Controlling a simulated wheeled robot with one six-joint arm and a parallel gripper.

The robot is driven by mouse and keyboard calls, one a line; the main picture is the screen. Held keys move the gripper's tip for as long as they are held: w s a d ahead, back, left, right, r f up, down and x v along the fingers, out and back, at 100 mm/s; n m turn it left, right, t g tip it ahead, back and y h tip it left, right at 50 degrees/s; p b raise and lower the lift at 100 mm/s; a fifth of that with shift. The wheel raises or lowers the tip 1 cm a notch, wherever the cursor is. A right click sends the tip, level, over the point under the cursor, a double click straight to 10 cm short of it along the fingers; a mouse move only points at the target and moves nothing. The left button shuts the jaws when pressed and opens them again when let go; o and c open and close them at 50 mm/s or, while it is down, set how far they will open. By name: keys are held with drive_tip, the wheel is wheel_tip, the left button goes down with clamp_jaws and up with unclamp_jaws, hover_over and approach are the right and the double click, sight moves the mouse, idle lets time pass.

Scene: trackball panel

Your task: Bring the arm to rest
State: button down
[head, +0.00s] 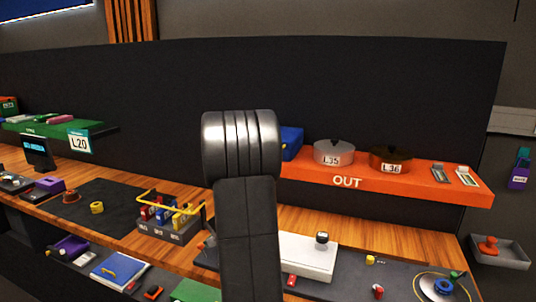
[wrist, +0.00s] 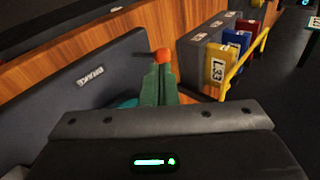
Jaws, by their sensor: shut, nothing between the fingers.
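My gripper (wrist: 160,70) shows in the wrist view as two green fingers lying together, with nothing visible held between them. An orange round knob (wrist: 163,54) appears just beyond the fingertips; I cannot tell whether they touch it. A grey panel with a small label (wrist: 120,70) lies to the left of the fingers. In the head view my arm stands upright in the middle, and my gripper is hidden there. A white box (head: 300,258) with a dark round knob (head: 322,237) sits right of my arm.
A rack (head: 168,232) with several coloured blocks and a yellow rail (wrist: 246,62) stands close to the right of the fingers in the wrist view. An orange OUT shelf (head: 430,181) with two round pots is at right. A green shelf (head: 92,131) is at left.

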drive_tip(key=shift+y, duration=0.3)
drive_tip(key=d+f, duration=0.1)
drive_tip(key=s+d+f+b, duration=0.1)
drive_tip(key=d+f, duration=0.1)
drive_tip(key=shift+w+f+y+b, duration=0.1)
drive_tip(key=shift+f+y+b, duration=0.2)
drive_tip(key=shift+b, duration=0.25)
drive_tip(key=shift+t, duration=0.3)
drive_tip(key=s+d, duration=0.1)
drive_tip(key=d, duration=0.1)
drive_tip(key=s+d+b, duration=0.1)
drive_tip(key=d, duration=0.1)
drive_tip(key=shift+s+r+b, duration=0.15)
drive_tip(key=shift+r+b, duration=0.05)
drive_tip(key=shift+b, duration=0.1)
drive_tip(key=s+b+v, duration=0.1)
drive_tip(key=v, duration=0.8)
drive_tip(key=shift+s, duration=0.5)
drive_tip(key=shift+f, duration=0.1)
drive_tip(key=shift+s, duration=0.15)
